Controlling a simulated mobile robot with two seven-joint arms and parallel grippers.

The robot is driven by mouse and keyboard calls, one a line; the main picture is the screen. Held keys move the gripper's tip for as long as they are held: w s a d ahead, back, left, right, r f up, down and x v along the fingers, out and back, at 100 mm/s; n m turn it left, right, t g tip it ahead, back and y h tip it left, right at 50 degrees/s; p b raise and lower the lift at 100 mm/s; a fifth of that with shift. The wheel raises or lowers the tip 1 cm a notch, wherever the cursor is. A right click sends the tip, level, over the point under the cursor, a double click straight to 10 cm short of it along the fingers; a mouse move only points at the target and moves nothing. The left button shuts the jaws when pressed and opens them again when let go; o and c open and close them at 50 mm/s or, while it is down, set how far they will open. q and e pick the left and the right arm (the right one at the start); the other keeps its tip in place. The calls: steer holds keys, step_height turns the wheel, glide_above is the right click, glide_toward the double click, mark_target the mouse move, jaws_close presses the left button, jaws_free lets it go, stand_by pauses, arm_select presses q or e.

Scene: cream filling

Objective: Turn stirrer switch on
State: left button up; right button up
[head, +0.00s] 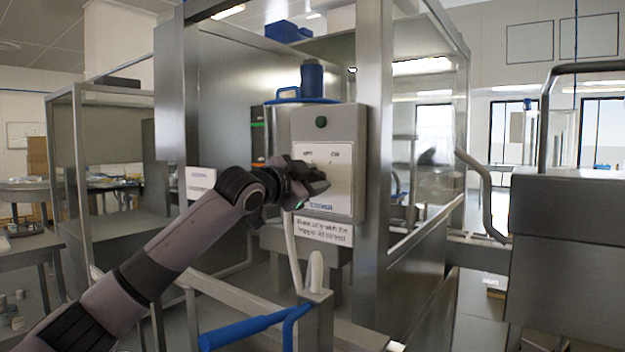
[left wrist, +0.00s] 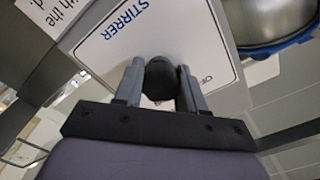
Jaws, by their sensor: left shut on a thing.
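The stirrer switch box (head: 343,122) is a grey metal box on the machine frame, with a white label plate (head: 345,200) and a green light at its top. In the left wrist view the plate (left wrist: 150,40) reads STIRRER, with part of OFF visible. A black round knob (left wrist: 160,80) sits on the plate between my left gripper's (left wrist: 158,88) fingers, which are shut on it. In the head view my left gripper (head: 318,182) is at the plate and covers the knob. My right gripper is not in view.
A notice plate (head: 324,231) hangs under the box. A blue handle (head: 250,328) and a metal rail are in front below. A large steel unit (head: 570,260) stands at the right, and a steel shelf rack (head: 100,150) at the left.

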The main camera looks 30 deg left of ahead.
arm_select(q)
steer(key=shift+r+m+p, duration=0.2)
steer(key=shift+m+p, duration=0.1)
steer(key=shift+p, duration=0.4)
steer(key=m+p, duration=0.2)
steer(key=p, duration=0.2)
steer(key=shift+m, duration=0.4)
steer(key=shift+m+p, duration=0.4)
steer(key=shift+m, duration=0.5)
steer(key=shift+f+m+p, duration=0.15)
steer(key=shift+m+p, duration=0.2)
steer(key=shift+m, duration=0.55)
steer(key=m, duration=0.6)
steer(key=shift+f+m, duration=0.1)
steer(key=shift+m, duration=0.3)
steer(key=o, duration=1.1)
steer(key=shift+c, duration=0.2)
